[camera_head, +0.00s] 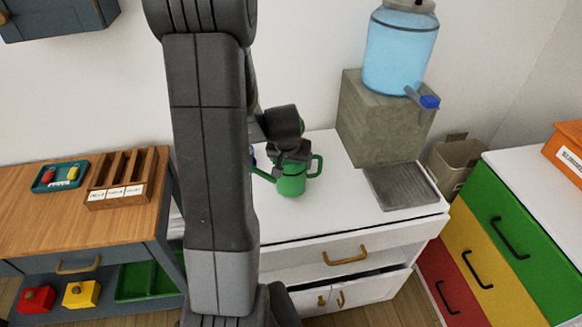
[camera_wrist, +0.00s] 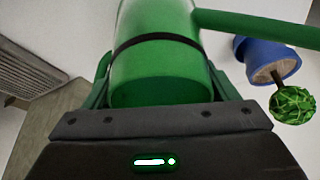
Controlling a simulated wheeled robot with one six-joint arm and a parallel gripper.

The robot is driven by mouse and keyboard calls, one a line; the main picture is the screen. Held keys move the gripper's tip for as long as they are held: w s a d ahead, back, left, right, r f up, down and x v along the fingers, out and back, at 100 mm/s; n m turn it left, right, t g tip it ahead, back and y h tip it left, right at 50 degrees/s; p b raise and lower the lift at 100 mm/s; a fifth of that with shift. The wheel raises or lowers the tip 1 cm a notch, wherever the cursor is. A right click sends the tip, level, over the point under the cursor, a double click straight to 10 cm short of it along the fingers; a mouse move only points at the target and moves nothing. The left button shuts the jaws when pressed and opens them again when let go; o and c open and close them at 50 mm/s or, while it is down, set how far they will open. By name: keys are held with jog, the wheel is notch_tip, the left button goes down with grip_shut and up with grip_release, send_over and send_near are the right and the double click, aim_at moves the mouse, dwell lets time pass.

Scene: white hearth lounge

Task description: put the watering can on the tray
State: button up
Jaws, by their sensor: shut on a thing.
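The green watering can (camera_head: 292,180) is upright over the white counter, left of the tray, with its spout to the left and its handle to the right. My gripper (camera_head: 292,155) is shut on it from above. In the wrist view, the can's green body (camera_wrist: 160,65) with a dark band fills the middle, and its spout runs right. I cannot tell whether its base touches the counter. The grey ridged tray (camera_head: 402,186) lies at the counter's right end, in front of the stone block. It also shows at the wrist view's left edge (camera_wrist: 40,62).
A stone block (camera_head: 385,120) bearing a blue water dispenser (camera_head: 400,52) stands behind the tray. A blue pot (camera_wrist: 268,62) with a round green plant (camera_wrist: 293,104) is close to the can's spout side. Counter between can and tray looks clear. My arm hides the counter's left part.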

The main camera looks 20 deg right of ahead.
jog(key=shift+f, duration=1.2)
jog(key=shift+f, duration=0.1)
jog(key=shift+f+b, duration=0.1)
jog(key=shift+b, duration=0.3)
jog(key=o, duration=1.3)
